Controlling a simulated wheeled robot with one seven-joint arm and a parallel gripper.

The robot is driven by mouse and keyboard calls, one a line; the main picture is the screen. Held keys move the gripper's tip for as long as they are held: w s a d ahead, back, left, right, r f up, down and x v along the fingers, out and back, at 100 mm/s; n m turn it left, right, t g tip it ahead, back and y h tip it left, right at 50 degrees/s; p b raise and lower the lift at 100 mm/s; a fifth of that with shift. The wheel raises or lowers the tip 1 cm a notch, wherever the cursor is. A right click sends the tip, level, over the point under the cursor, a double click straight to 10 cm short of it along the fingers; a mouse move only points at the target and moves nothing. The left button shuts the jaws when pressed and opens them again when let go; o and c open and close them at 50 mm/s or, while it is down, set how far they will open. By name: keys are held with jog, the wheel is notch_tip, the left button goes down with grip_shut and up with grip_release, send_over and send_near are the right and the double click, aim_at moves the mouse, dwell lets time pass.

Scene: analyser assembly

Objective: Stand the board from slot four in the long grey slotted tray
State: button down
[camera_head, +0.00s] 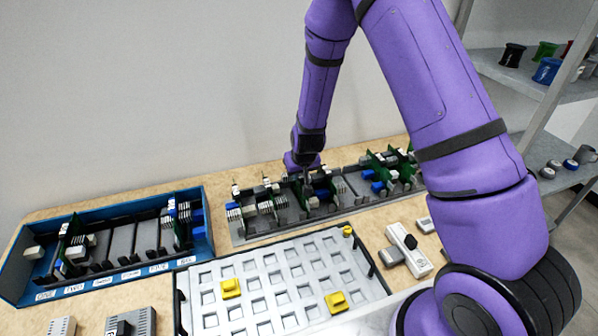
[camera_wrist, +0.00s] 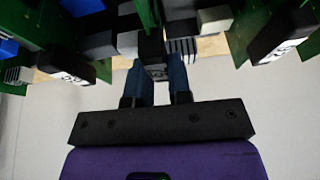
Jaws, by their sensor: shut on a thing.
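The long grey slotted tray (camera_head: 240,236) lies along the wall in the head view, with several green circuit boards (camera_head: 376,172) standing in it. My gripper (camera_head: 308,182) is low over the middle of this tray, pointing down. In the wrist view my gripper (camera_wrist: 158,82) has its two blue fingers close together, shut on a dark part of a board (camera_wrist: 152,50). Most of the held board is hidden, and I cannot tell whether it is seated in a slot. The blue slotted box (camera_head: 110,283) at the left has labelled slots, with boards at both ends and empty middle slots.
A white pocketed tray (camera_head: 275,272) with yellow blocks (camera_head: 337,302) lies in front of the grey tray. White and grey devices (camera_head: 408,250) lie to its right. More devices (camera_head: 130,322) are at the front left. Neighbouring boards stand close on both sides of my fingers.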

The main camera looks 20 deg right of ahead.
jog(key=shift+f, duration=0.25)
dwell(0.3)
jog(key=c, duration=0.9)
grip_release()
jog(key=shift+o, duration=0.3)
jog(key=shift+r, duration=2.05)
dwell(0.4)
notch_tip(320, 180, up, 7)
dwell(1.0)
dwell(0.3)
